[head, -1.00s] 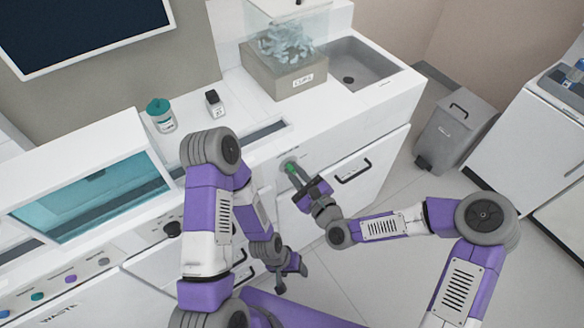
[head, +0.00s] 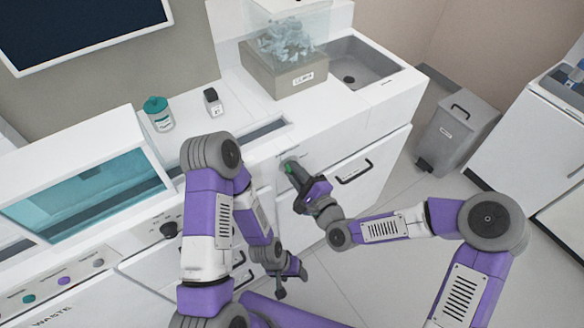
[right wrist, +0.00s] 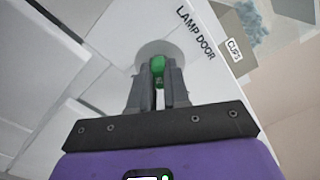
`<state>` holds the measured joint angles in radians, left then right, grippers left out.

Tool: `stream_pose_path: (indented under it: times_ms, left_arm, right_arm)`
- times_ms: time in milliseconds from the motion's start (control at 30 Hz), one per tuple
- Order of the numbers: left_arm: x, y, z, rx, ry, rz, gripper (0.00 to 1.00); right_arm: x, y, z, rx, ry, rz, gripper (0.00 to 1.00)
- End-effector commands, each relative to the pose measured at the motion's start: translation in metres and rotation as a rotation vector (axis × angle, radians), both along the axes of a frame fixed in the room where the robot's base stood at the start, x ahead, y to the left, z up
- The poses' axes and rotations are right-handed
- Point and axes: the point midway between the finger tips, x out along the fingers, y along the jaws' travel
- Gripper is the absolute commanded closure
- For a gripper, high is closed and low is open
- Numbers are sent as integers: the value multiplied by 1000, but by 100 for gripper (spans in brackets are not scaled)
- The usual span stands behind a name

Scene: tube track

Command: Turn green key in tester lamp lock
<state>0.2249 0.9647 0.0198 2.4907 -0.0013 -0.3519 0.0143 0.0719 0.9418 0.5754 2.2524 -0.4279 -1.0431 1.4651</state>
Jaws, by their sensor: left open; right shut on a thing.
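The green key (right wrist: 157,68) shows between the fingers of my right gripper (right wrist: 158,88) in the right wrist view. Those fingers are shut on it. The key meets the round grey lock (right wrist: 148,50) below the words LAMP DOOR. In the head view the green key (head: 289,168) is a small spot at the lock on the white cabinet front, with my right gripper (head: 296,176) against it. How deep the key sits is hidden by the fingers. My left gripper (head: 292,281) is open and empty, low in front of the cabinets, away from the lock.
A cabinet door handle (head: 354,171) is just right of the lock. On the counter are a teal-capped jar (head: 158,114), a small black-capped bottle (head: 213,102) and a cups box (head: 290,78) beside the sink (head: 350,68). A grey bin (head: 455,130) stands on the floor at right.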

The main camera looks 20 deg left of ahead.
Motion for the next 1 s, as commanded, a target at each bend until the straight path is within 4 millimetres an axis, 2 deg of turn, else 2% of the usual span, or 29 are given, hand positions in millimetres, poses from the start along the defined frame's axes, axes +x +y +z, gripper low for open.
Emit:
stream_pose_path:
  times_ms: [333, 600, 1000]
  left_arm:
    - [0, 0, 0, 0, -1, 0, 38]
    - [0, 0, 0, 0, 0, 0, 38]
    - [0, 0, 0, 0, 0, 0, 38]
  right_arm:
    - [0, 0, 0, -29, -36, 1, 100]
    - [0, 0, 0, -187, -239, 2, 100]
    - [0, 0, 0, -234, -300, 2, 100]
